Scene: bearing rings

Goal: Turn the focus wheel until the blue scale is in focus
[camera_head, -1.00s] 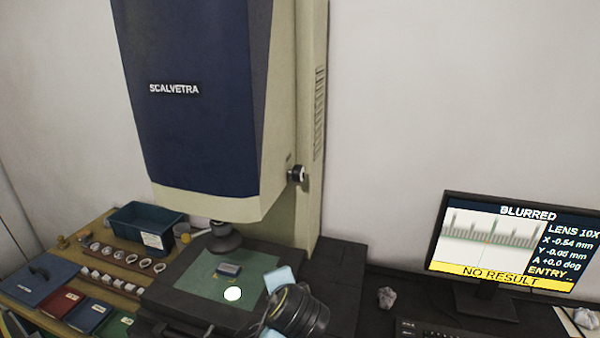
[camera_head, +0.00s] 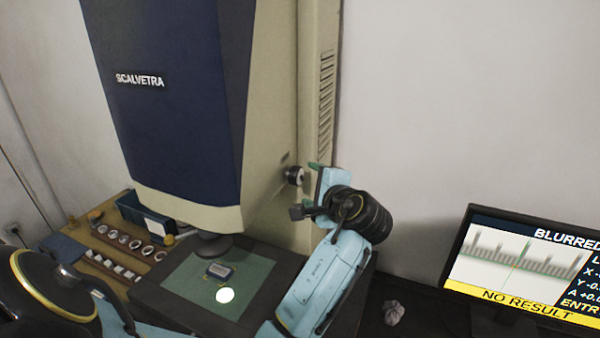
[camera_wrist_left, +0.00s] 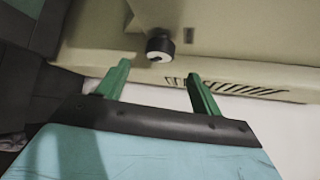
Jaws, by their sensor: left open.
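The focus wheel (camera_head: 293,175) is a small dark knob with a light face on the side of the cream machine column. It also shows in the left wrist view (camera_wrist_left: 160,47), just beyond my fingertips and between their lines. My left gripper (camera_head: 309,186) is open beside the wheel, its green fingers apart and empty. Both fingers also show in the left wrist view (camera_wrist_left: 158,70). A small blue-grey block (camera_head: 220,271), perhaps the scale, lies on the green stage plate (camera_head: 183,281). The monitor (camera_head: 530,262) shows a graduated scale under "BLURRED", with "NO RESULT" below. My right gripper is out of view.
The large blue and cream machine head (camera_head: 175,100) stands left of the wheel. A wooden board (camera_head: 88,241) with several rings and a dark bin (camera_head: 142,215) are at the left. A crumpled ball (camera_head: 393,312) lies before the monitor. The wall right of the wheel is clear.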

